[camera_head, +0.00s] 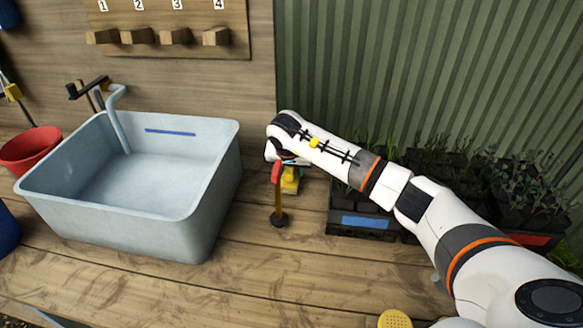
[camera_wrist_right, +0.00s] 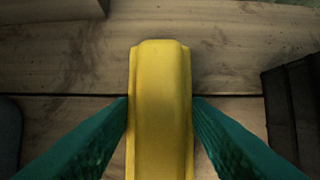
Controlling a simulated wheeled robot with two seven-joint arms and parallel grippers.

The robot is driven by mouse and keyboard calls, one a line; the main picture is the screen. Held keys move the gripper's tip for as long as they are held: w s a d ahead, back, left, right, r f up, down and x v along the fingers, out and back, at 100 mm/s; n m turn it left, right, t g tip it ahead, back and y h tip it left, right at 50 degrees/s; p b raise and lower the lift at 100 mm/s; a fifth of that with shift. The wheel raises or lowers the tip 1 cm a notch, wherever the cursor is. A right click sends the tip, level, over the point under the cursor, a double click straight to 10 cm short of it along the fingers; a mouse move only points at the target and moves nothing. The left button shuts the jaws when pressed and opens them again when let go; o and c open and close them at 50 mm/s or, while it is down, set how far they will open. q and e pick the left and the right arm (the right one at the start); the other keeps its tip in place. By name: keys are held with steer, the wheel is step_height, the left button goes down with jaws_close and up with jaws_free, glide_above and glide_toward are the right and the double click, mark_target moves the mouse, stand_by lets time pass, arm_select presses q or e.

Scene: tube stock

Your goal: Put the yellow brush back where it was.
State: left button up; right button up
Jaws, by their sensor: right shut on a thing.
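The yellow brush (camera_head: 291,183) is under my right gripper, between the sink and the seedling trays, on or just above the wooden bench; I cannot tell if it touches. In the right wrist view the yellow brush (camera_wrist_right: 161,110) runs up the middle, with a teal finger against each side. My right gripper (camera_wrist_right: 161,112) is shut on it. In the head view the wrist and a red-topped tool partly hide the brush and the fingers. A board (camera_head: 165,15) with wooden pegs numbered 1 to 4 is on the back wall; its pegs look empty. My left gripper is not in view.
The upright tool (camera_head: 279,200), with orange shaft and black base, stands close in front of the brush. A grey sink (camera_head: 130,228) is left, a red bucket (camera_head: 30,152) beyond it. Seedling trays (camera_head: 345,222) stand right. The front bench is mostly clear.

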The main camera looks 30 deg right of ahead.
steer(key=o, duration=0.9)
steer(key=shift+f, duration=0.1)
steer(key=v, duration=1.2)
steer(key=shift+d+b, duration=0.1)
steer(key=shift+b, duration=0.3)
